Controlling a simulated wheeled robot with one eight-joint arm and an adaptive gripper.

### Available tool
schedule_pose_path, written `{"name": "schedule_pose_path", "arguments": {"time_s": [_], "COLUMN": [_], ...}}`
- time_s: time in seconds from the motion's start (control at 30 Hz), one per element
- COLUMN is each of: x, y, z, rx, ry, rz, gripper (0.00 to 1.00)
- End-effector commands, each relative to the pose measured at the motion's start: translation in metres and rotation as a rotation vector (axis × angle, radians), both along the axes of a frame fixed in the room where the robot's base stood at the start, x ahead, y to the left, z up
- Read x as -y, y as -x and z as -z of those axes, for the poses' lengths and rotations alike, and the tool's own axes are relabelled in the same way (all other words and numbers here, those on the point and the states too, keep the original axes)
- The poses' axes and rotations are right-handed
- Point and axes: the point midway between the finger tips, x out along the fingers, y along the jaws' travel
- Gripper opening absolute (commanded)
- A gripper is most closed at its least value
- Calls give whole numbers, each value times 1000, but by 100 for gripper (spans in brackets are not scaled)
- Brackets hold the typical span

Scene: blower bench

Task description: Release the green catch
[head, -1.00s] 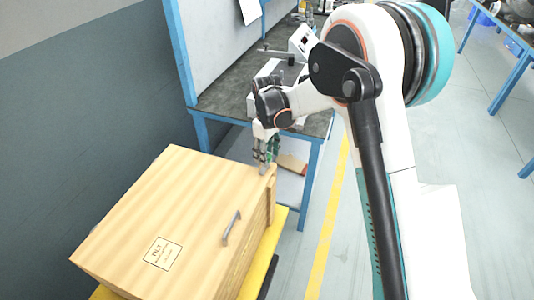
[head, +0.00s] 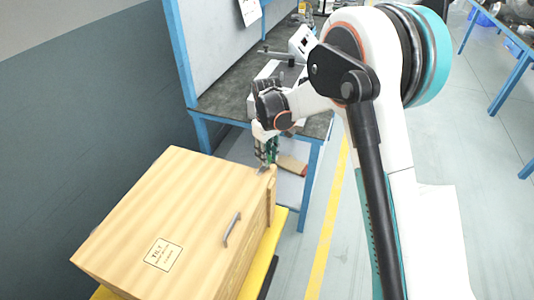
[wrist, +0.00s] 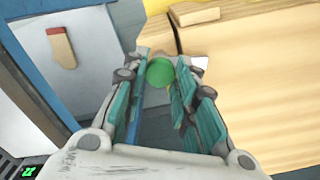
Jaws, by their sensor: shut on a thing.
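The green catch (wrist: 160,72) shows as a round green knob in the wrist view, between the fingertips near the box's edge. My gripper (wrist: 160,82) is shut on it, with a finger on each side. In the head view my gripper (head: 267,150) points down at the far right corner of the wooden box (head: 170,205). There the fingers mostly hide the catch. The box is closed, with a metal handle (head: 231,229) and a printed label (head: 162,254) on top.
The box rests on a yellow stand (head: 262,250). A blue-framed workbench (head: 222,108) with equipment stands behind it. A red and tan object (wrist: 61,46) lies on the bench's lower shelf.

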Motion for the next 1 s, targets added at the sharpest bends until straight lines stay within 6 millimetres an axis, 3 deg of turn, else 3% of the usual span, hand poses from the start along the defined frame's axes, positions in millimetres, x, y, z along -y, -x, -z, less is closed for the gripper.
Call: {"name": "schedule_pose_path", "arguments": {"time_s": [1.0], "x": [0], "y": [0], "z": [0], "rx": [0], "ry": [0], "rz": [958], "gripper": [2]}}
